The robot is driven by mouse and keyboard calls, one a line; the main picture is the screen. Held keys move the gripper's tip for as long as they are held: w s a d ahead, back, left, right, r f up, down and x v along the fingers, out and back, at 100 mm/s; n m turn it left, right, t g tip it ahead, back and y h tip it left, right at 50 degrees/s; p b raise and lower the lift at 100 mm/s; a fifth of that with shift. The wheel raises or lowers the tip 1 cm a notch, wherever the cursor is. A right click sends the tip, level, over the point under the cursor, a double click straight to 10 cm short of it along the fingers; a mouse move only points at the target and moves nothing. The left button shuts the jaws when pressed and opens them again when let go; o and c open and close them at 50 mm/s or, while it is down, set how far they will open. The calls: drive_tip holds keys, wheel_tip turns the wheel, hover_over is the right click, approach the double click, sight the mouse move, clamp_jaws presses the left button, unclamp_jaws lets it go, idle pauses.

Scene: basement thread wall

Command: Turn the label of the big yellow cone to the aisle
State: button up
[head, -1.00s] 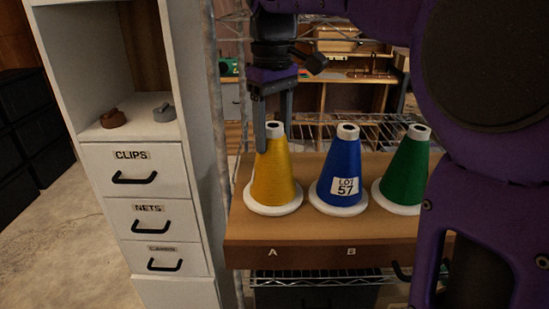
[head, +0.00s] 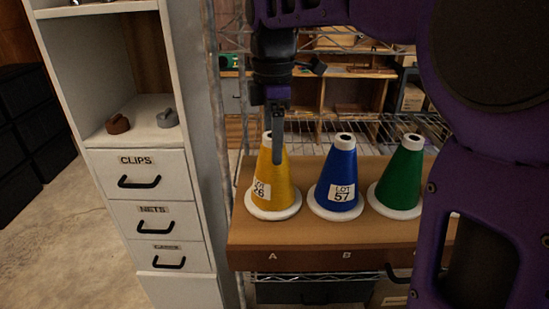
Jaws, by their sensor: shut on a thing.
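The big yellow cone (head: 278,186) stands upright on its white base at the left of the wooden shelf, above the letter A. Its white label (head: 261,190) shows at the cone's left side and is partly turned away; I read "26" and part of "LOT". My gripper (head: 276,150) comes down from above and is shut on the upper part of the yellow cone. One finger shows in front of the cone; the other is hidden.
A blue cone (head: 337,178) labelled "LOT 57" stands close to the right, with a green cone (head: 400,172) beyond it. A white drawer cabinet (head: 150,189) stands at the left. The wooden shelf (head: 315,232) is clear in front of the cones.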

drive_tip(key=n+p, duration=0.1)
drive_tip(key=n, duration=0.4)
drive_tip(key=shift+r+p, duration=0.2)
drive_tip(key=shift+p, duration=0.2)
drive_tip(key=n, duration=0.3)
drive_tip(key=shift+f+n+p, duration=0.1)
drive_tip(key=shift+n+p, duration=0.25)
drive_tip(key=shift+n, duration=0.05)
drive_tip(key=shift+a+f, duration=0.1)
drive_tip(key=shift+f, duration=0.1)
drive_tip(key=o, duration=1.3)
drive_tip(key=shift+f, duration=0.1)
drive_tip(key=shift+o, duration=0.2)
